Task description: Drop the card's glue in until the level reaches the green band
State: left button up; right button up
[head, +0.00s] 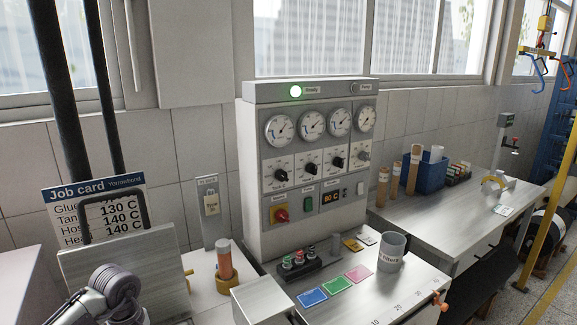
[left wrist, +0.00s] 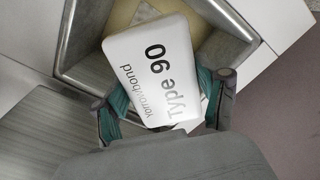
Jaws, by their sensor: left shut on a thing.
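My left gripper (left wrist: 166,102) is shut on a white block (left wrist: 150,65) printed "Type 90" and "yarrowbond", with a teal pad on each side. The block is over the open mouth of a metal tank (left wrist: 72,60). Pale yellow material shows inside the tank; I cannot make out a green band or the level. In the head view only my left arm shows, at the lower left, by a raised metal lid with a dark handle. The job card (head: 100,200) is behind the lid handle; it reads "Glue", but its type is partly hidden. My right gripper is not in view.
A grey control cabinet (head: 255,170) with dials and a lit green lamp stands behind the bench. The bench holds blue, green and pink cards (head: 337,284) and a grey mug (head: 392,252). Another table (head: 450,210) is at right.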

pick_arm(q)
jog(key=o, duration=1.6)
jog(key=shift+c, duration=0.2)
jog(key=shift+r, duration=0.1)
notch_tip(320, 180, up, 12)
